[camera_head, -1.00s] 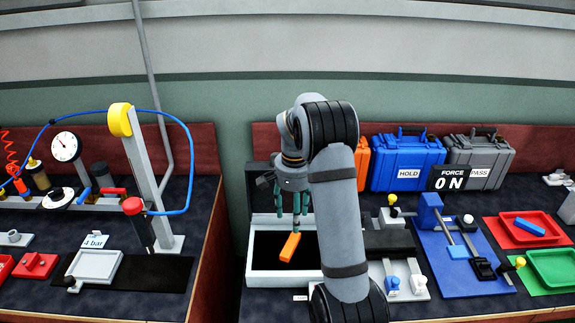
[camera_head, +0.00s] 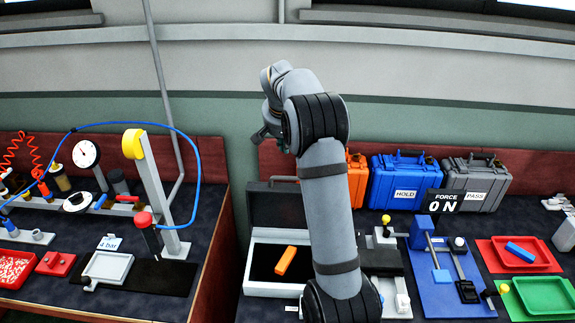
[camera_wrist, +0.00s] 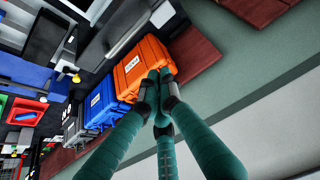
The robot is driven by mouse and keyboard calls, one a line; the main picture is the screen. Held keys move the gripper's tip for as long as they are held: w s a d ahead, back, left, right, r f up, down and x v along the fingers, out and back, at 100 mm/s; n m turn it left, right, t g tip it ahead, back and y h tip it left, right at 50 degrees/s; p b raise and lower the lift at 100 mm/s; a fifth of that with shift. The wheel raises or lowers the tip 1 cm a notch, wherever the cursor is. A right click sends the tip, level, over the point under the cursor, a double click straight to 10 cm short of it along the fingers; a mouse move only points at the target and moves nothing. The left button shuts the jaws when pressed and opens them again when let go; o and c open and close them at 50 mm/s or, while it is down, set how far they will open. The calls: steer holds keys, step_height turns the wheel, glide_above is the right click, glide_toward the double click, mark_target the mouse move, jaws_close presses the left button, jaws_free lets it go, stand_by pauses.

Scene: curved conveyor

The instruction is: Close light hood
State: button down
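The light hood looks to be a white-rimmed box (camera_head: 262,289) with a black inside, at the left end of the right bench. Its dark lid (camera_head: 272,207) stands open at the back. An orange block (camera_head: 286,260) lies in the box. My gripper (camera_wrist: 158,78) shows in the wrist view with its green fingers drawn together at the tips and nothing between them. In the head view it is mostly hidden by my arm, raised above and behind the box, apart from the lid.
Orange (camera_head: 356,180), blue (camera_head: 396,182) and grey (camera_head: 474,184) cases stand along the back right. A blue fixture (camera_head: 440,285) and red (camera_head: 535,266) and green (camera_head: 545,300) trays lie to the right. A gap separates the left bench, which carries a post (camera_head: 160,190).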

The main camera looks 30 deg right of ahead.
steer(key=p, duration=0.2)
glide_above(287, 184)
steer(key=w+d, duration=0.2)
steer(key=w, duration=0.1)
step_height(287, 184, down, 6)
steer(key=s+a, duration=0.1)
steer(key=s+f+p, duration=0.1)
steer(key=shift+s+a+f, duration=0.15)
steer(key=shift+s+a, duration=0.2)
steer(key=shift+a, duration=0.05)
steer(key=shift+a+f, duration=0.15)
steer(key=shift+f, duration=0.1)
steer(key=shift+s+r, duration=0.1)
